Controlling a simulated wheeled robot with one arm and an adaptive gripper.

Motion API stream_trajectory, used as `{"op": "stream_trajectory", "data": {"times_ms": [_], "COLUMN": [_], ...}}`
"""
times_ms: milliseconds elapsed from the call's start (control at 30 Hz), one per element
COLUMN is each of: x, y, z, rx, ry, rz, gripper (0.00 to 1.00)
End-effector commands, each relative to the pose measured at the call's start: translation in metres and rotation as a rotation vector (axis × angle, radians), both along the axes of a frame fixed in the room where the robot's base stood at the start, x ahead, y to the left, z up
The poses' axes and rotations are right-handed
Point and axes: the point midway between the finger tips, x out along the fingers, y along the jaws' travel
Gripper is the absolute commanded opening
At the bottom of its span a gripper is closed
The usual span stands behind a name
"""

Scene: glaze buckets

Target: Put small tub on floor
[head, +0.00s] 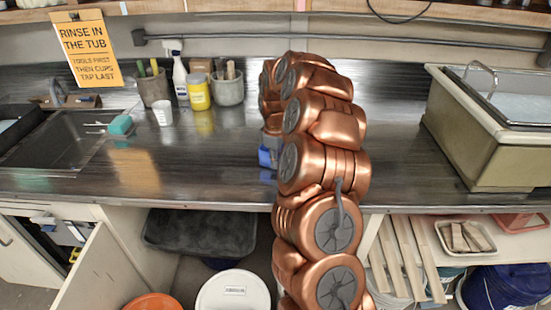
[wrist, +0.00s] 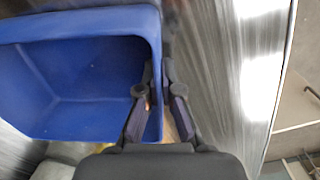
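The small tub is a blue, open, rectangular container, empty as far as it shows. It fills the left of the wrist view (wrist: 85,80). In the head view only a sliver of the tub (head: 265,157) shows left of my copper arm, at the counter. My gripper (wrist: 158,75) straddles the tub's right wall, one dark finger inside and one outside. The fingers look closed onto the wall. The arm hides the gripper and most of the tub in the head view; whether the tub touches the counter cannot be told. The floor shows only in small patches.
The dark counter (head: 410,165) is bare right of my arm, up to a beige basin (head: 470,140). Left stand a sink (head: 60,140), yellow jar (head: 199,92), spray bottle (head: 180,80) and pots. Below are a black tray (head: 200,232), white-lidded bucket (head: 233,291), orange bucket (head: 152,302) and open cabinet door (head: 100,272).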

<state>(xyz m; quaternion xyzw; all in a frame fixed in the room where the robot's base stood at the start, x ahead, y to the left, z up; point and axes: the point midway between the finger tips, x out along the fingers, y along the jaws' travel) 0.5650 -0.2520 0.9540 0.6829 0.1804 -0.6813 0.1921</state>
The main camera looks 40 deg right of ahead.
Motion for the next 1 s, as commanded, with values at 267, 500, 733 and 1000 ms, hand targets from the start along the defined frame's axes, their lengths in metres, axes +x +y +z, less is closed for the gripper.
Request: {"op": "stream_trajectory", "data": {"times_ms": [267,500,733,1000], "x": [0.0006,0.0005,0.0004,0.0005], "y": [-0.0005,-0.0003,-0.0003,-0.0003], "z": [-0.0014,-0.0033,-0.0032,-0.0001], "rx": [-0.002,-0.001,-0.001,-0.001], "ry": [-0.003,-0.003,-0.003,-0.003], "rz": [-0.001,-0.001,-0.001,-0.001], "gripper": [0.00,0.16,0.31,0.31]}}
